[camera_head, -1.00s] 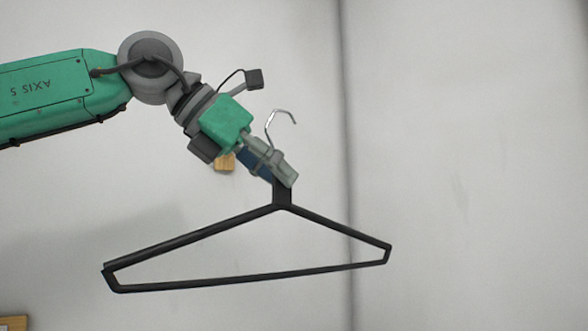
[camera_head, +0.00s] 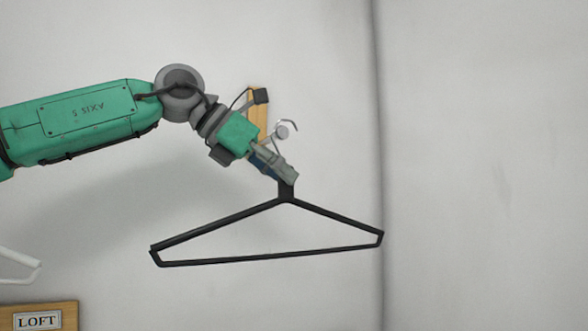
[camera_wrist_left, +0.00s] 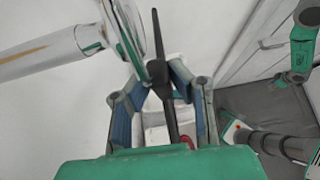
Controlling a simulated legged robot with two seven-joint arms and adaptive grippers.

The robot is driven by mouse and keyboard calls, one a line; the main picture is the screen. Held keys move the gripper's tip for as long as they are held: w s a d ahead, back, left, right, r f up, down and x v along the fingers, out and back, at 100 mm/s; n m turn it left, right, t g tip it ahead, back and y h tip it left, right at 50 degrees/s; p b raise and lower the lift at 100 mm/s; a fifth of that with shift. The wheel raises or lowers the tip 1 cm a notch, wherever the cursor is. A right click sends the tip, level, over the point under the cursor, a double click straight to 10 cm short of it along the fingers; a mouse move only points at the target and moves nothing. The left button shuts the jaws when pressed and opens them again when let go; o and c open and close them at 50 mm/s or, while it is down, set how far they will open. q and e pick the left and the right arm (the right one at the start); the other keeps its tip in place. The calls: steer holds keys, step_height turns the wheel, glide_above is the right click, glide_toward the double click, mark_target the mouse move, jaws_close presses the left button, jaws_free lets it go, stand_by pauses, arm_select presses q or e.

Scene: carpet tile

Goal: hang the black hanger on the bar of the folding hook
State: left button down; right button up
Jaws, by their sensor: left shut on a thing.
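The black hanger (camera_head: 215,228) hangs nearly level in the head view, its wire hook (camera_head: 291,124) pointing up. My left gripper (camera_head: 287,172) is shut on the hanger's neck, just below the hook. The folding hook shows as a wooden plate (camera_head: 259,108) on the wall, partly hidden by my wrist, and a round grey bar end (camera_head: 282,131). The wire hook overlaps this end; whether they touch I cannot tell. In the left wrist view the silver bar (camera_wrist_left: 50,46) enters from the left, beside the hanger (camera_wrist_left: 161,75), which is seen edge-on between my fingers. My right gripper is not seen.
A white hanger (camera_head: 16,264) shows at the lower left edge, above a wooden board with a LOFT label (camera_head: 38,321). The wall right of the black hanger is bare, with a dark vertical seam (camera_head: 378,110).

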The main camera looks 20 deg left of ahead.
arm_select(q)
steer(key=w+a+f+p, duration=0.1)
steer(key=w+a, duration=0.3)
steer(key=a, duration=0.1)
steer(key=shift+a+p, duration=0.15)
steer(key=shift+p, duration=0.25)
steer(key=c, duration=1.4)
jaws_free()
steer(key=shift+f, duration=0.1)
steer(key=shift+d, duration=0.2)
steer(key=shift+d, duration=0.1)
